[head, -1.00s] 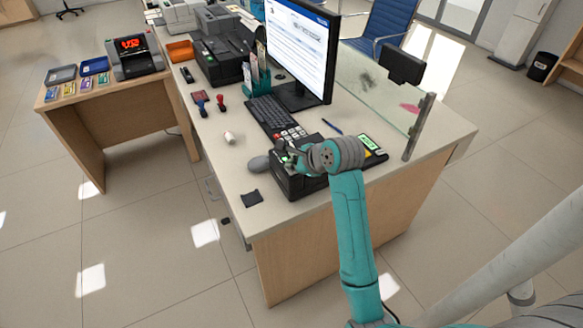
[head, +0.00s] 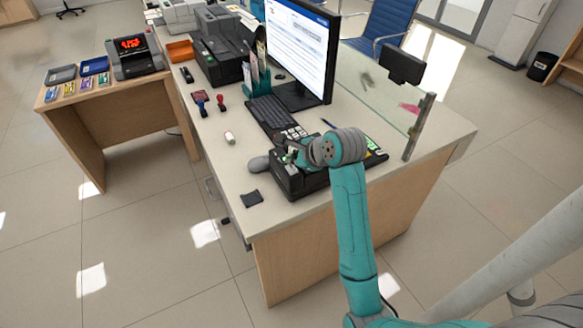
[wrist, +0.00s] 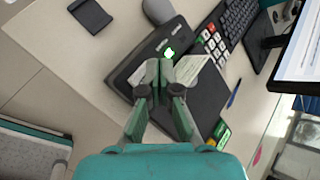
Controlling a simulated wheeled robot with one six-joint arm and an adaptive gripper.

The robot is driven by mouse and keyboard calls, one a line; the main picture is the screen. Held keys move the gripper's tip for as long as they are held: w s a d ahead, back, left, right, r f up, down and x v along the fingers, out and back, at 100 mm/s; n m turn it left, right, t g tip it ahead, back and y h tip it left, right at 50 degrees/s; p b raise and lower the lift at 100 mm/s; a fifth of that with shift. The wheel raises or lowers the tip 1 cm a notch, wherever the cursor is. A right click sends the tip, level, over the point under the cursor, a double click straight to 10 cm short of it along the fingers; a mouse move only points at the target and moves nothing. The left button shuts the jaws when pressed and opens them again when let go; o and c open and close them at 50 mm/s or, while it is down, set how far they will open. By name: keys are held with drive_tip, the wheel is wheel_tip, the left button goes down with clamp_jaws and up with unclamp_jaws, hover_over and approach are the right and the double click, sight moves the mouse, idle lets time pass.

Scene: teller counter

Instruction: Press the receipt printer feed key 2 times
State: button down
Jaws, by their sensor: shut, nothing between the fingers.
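The receipt printer (head: 288,186) is a low black box near the front edge of the counter. It also shows in the wrist view (wrist: 126,72), with a pale paper slip (wrist: 203,76) on it. A small bright green-lit key (wrist: 169,52) is on its top; I take it as the feed key. My gripper (wrist: 161,68) is shut and empty, with its fingertips over the printer just short of the lit key in the picture. I cannot tell whether the tips touch anything.
A grey mouse (head: 259,163) lies left of the printer, with a dark pad (head: 252,197) near it. Behind are a keypad (wrist: 212,42), a keyboard (head: 268,112) and the monitor (head: 296,50). A glass screen (head: 385,95) stands to the right.

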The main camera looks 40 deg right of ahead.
sight(293, 169)
drive_tip(key=shift+r, duration=2.35)
drive_tip(key=s+a+f+n, duration=0.1)
drive_tip(key=a+f, duration=0.1)
drive_tip(key=f, duration=0.1)
drive_tip(key=s+a+f+n, duration=0.1)
drive_tip(key=a+f+n, duration=0.1)
drive_tip(key=a+f, duration=0.1)
drive_tip(key=s+a+f+n+t, duration=0.1)
drive_tip(key=s+a+f+n, duration=0.1)
drive_tip(key=f, duration=0.3)
drive_tip(key=shift+a+f, duration=0.2)
drive_tip(key=shift+a, duration=0.4)
drive_tip(key=s+a+f+n+t+h, duration=0.1)
drive_tip(key=s+a+f+n, duration=0.35)
drive_tip(key=s, duration=0.45)
drive_tip(key=s+a+f+n+t, duration=0.1)
drive_tip(key=s+a+f+n, duration=0.2)
drive_tip(key=s+a+n, duration=0.4)
drive_tip(key=s+a+r+n+t, duration=0.1)
drive_tip(key=s+r+n, duration=0.3)
drive_tip(key=s, duration=0.5)
drive_tip(key=s+a+r+n+t+y, duration=0.1)
drive_tip(key=s+a+r+n, duration=0.1)
drive_tip(key=s+r+n, duration=0.2)
drive_tip(key=shift+s+a+n+t+y, duration=0.35)
drive_tip(key=shift+s+n, duration=1.3)
drive_tip(key=shift+s, duration=1.5)
